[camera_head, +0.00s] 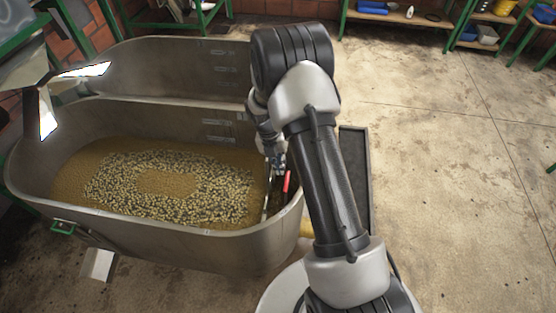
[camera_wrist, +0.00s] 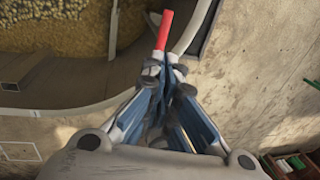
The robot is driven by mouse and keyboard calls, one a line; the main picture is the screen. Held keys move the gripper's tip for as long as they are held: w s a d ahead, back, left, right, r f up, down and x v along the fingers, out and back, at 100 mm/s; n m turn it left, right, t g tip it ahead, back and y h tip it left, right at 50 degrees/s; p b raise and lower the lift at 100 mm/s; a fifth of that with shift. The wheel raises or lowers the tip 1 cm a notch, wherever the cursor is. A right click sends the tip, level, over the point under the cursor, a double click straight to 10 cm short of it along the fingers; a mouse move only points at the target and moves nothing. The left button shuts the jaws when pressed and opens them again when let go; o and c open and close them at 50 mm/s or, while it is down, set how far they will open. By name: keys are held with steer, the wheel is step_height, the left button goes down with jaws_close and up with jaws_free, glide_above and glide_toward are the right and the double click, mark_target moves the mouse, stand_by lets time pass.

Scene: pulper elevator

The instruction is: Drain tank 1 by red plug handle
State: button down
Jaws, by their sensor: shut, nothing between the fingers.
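The tank (camera_head: 150,225) is a large grey metal trough with brown liquid and pale beans in it; the wrist view shows its inner wall and rim (camera_wrist: 190,30). The red plug handle (camera_head: 286,181) stands at the tank's right end, inside the rim. In the wrist view the handle (camera_wrist: 165,28) is a red bar just beyond my fingertips. My gripper (camera_head: 277,163) is shut and empty beside the handle's upper end. In the wrist view its fingertips (camera_wrist: 164,72) come together at the handle's near end; I cannot tell whether they touch it. The plug itself is hidden.
A second grey tank (camera_head: 170,68) stands behind. A dark channel (camera_head: 355,165) runs along the floor right of the tank, partly behind my arm. Green-framed shelves (camera_head: 400,17) with blue containers stand at the back. The concrete floor (camera_head: 460,170) at the right is clear.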

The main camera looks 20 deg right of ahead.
mark_target(286, 183)
steer(key=f, duration=0.2)
steer(key=d+f+b, duration=0.1)
steer(key=f, duration=0.2)
steer(key=s+f+b, duration=0.1)
steer(key=f, duration=0.2)
steer(key=shift+d+f, duration=0.15)
steer(key=shift+d, duration=0.05)
step_height(286, 183, down, 9)
steer(key=b, duration=0.4)
steer(key=shift+s, duration=0.1)
